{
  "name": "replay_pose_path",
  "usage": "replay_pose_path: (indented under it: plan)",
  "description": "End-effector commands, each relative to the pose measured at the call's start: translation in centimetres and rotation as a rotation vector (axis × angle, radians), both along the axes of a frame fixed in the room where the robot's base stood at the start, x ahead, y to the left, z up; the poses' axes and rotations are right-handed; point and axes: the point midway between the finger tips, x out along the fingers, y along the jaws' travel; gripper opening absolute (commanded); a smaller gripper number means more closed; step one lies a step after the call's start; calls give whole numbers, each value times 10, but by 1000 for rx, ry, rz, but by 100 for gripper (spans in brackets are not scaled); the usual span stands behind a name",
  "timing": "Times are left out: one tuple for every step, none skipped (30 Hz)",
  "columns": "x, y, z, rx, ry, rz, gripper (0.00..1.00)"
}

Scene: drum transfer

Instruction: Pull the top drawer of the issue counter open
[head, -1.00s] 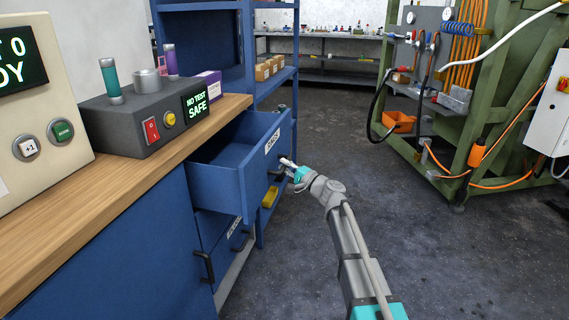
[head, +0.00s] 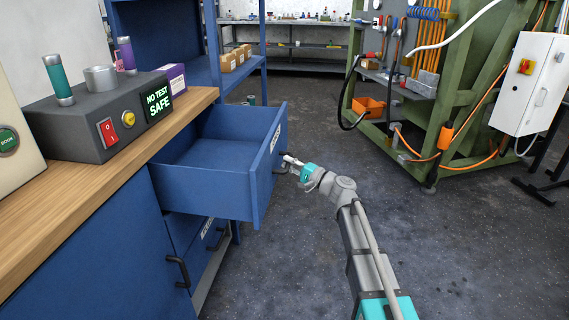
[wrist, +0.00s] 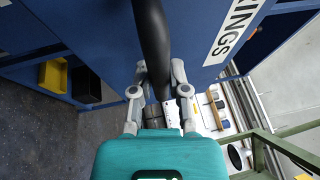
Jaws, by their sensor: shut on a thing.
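The blue top drawer (head: 213,165) of the issue counter (head: 100,235) stands well open, and its empty inside shows in the head view. My gripper (head: 290,163) is at the front of the drawer, shut on its dark bar handle. In the wrist view my gripper (wrist: 158,100) has a finger on each side of the handle (wrist: 152,40). The drawer front (wrist: 100,30) carries a white label (wrist: 236,25) ending in "INGS". The handle's far end is hidden behind the fingers.
A lower drawer with its own handle (head: 215,238) is closed below. A grey test box (head: 100,118) stands on the wooden top (head: 60,205). Blue shelves (head: 235,75) stand behind. A green frame (head: 450,110) is at the right. The floor around my arm is clear.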

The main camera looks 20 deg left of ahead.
Motion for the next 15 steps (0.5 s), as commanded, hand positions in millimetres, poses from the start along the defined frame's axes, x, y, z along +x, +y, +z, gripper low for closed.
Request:
replay_pose_path:
  plan:
    - [5,1,1,3,3,-10,0]
    - [5,2,1,3,4,-9,0]
    - [5,3,1,4,4,-8,0]
    - [4,4,1,5,3,-7,0]
    - [4,5,1,5,4,-5,0]
    - [4,6,1,5,4,-4,0]
    - [4,6,1,5,4,-3,27]
    - [3,7,1,5,4,-3,32]
    - [3,7,1,4,3,-1,40]
    - [2,8,1,4,3,0,45]
    - [2,8,1,4,3,0,51]
    - [1,9,1,3,3,2,57]
    - [1,9,1,3,3,3,57]
    - [0,9,1,3,3,4,57]
    - [0,9,1,3,3,4,57]
